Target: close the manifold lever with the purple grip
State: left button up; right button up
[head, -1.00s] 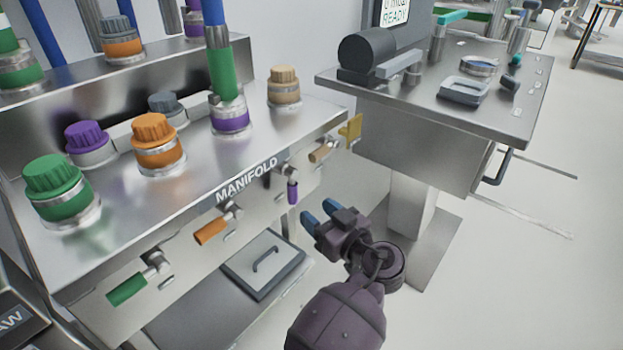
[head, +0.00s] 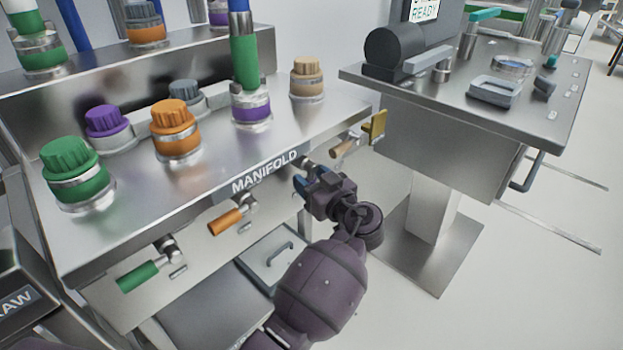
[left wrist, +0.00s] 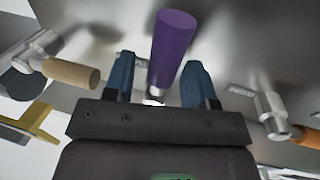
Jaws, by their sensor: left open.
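The purple grip (left wrist: 172,48) of the manifold lever shows in the left wrist view as a cylinder between my two blue fingertips, with a visible gap on each side. In the head view my left gripper hides the grip; only the lever's metal fitting (head: 309,163) shows beside the gripper. My left gripper (head: 310,182) is open at the manifold's front panel, just right of and below the MANIFOLD label. I cannot tell from the views how deep the grip sits between the fingers. My right gripper is not in view.
Neighbouring levers have an orange grip (head: 226,222), a green grip (head: 137,276) and a tan grip (head: 343,149). A yellow plate (head: 378,126) sticks out at the panel's right end. A steel table (head: 465,125) stands to the right, with open floor in front.

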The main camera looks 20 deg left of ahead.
pick_arm(q)
jog(key=shift+w+a, duration=0.1)
grip_shut()
dwell(0.3)
